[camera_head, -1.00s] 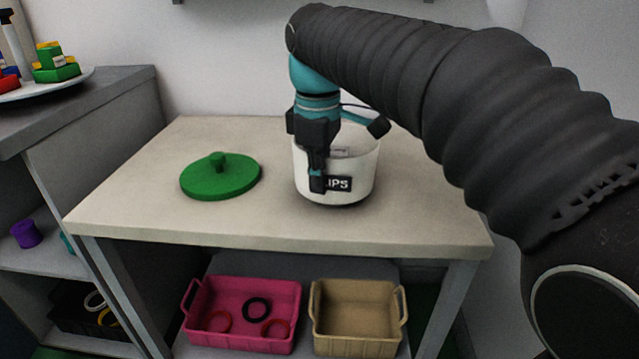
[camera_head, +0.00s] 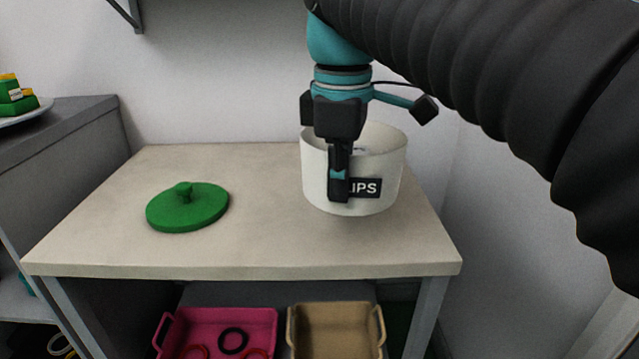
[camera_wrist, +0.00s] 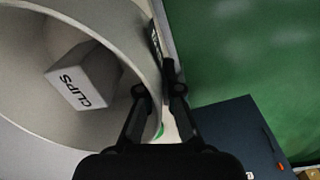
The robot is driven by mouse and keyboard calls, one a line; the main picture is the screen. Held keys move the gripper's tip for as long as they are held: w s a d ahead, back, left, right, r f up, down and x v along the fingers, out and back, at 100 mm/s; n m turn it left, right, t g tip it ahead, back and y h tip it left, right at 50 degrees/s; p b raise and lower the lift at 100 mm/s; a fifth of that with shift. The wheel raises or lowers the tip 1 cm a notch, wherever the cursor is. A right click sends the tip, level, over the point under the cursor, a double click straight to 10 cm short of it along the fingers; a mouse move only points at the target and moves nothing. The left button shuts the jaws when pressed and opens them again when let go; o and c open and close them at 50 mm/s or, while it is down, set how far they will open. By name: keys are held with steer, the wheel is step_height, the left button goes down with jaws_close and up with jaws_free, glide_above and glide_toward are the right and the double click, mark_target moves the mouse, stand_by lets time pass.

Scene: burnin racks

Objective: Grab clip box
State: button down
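A round white open clip box (camera_head: 385,160) with a black label showing "IPS" is above the right part of the table. It also fills the left of the wrist view (camera_wrist: 30,125), where a small white carton marked CLIPS (camera_wrist: 85,75) lies inside it. My gripper (camera_head: 340,185) points down at the front wall, with one finger outside, covering part of the label. The other finger is hidden in the head view. In the wrist view my gripper (camera_wrist: 158,95) has its fingers on either side of the wall, close together. Whether the box's bottom touches the table is unclear.
A green round lid (camera_head: 187,208) with a knob lies at the left of the beige table (camera_head: 250,250). Below are a pink bin (camera_head: 262,322) with rings and a tan bin (camera_head: 335,330). A wall stands behind. The table's middle is free.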

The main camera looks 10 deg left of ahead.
steer(key=shift+w+d+r, duration=0.1)
steer(key=shift+d, duration=0.2)
steer(key=w, duration=0.3)
steer(key=w+a+p, duration=0.1)
steer(key=w, duration=0.3)
steer(key=w+p, duration=0.1)
steer(key=w, duration=0.3)
steer(key=shift+a+f, duration=0.2)
steer(key=shift+a, duration=0.05)
steer(key=shift+w+a+r+n, duration=0.15)
steer(key=shift+w+r+n, duration=0.2)
steer(key=shift+r, duration=0.1)
steer(key=shift+a, duration=0.15)
glide_toward(281, 219)
steer(key=shift+s, duration=0.1)
steer(key=shift+f+b, duration=0.55)
steer(key=shift+f, duration=1.5)
steer(key=shift+f, duration=0.1)
